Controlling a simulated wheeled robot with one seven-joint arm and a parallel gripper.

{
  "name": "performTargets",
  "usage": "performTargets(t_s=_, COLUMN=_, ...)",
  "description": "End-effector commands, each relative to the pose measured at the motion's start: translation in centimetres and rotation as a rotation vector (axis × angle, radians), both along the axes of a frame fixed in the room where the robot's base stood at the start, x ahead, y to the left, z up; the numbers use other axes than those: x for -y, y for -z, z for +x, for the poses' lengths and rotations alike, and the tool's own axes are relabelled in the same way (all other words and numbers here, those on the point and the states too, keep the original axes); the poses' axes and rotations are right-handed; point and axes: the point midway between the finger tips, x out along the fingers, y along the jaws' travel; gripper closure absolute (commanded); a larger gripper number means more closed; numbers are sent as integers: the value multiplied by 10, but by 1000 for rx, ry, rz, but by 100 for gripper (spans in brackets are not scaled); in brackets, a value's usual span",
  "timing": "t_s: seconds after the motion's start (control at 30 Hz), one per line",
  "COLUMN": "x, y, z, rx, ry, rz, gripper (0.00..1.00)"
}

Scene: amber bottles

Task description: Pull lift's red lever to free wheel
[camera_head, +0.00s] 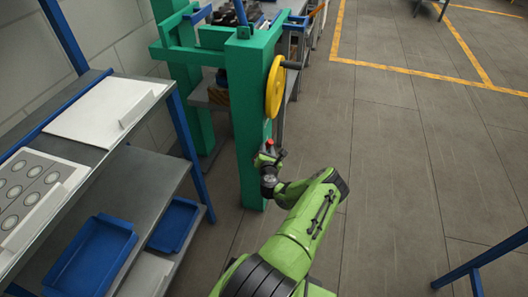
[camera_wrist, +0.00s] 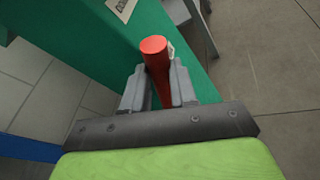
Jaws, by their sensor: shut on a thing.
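The lift's green post (camera_head: 248,110) stands in the middle of the head view, with a yellow wheel (camera_head: 275,87) and a dark handle on its right side. The red lever (camera_head: 269,143) sits low on the post, below the wheel. In the wrist view the red lever (camera_wrist: 154,55) shows its round end between the two grey fingers. My gripper (camera_wrist: 158,88) is shut on the lever, close to the green post (camera_wrist: 110,55). In the head view my gripper (camera_head: 268,160) is small and its fingers partly hide the lever.
A shelf rack on the left holds a white board (camera_head: 105,108), a tray with round spots (camera_head: 35,190) and blue bins (camera_head: 92,255). A blue bar (camera_head: 485,262) crosses the lower right. Open tiled floor (camera_head: 400,150) with yellow lines lies to the right.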

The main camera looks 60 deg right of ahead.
Motion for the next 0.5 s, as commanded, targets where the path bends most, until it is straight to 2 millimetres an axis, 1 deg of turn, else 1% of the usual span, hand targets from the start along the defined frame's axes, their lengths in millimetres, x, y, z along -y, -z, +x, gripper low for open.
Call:
performTargets(t_s=0.03, x=1, y=3, z=-3, rx=18, ry=2, rz=3, gripper=100)
performTargets(t_s=0.2, x=1, y=5, z=-7, rx=66, ry=1, rz=11, gripper=100)
performTargets(t_s=0.5, x=1, y=6, z=-9, rx=89, ry=1, rz=15, gripper=100)
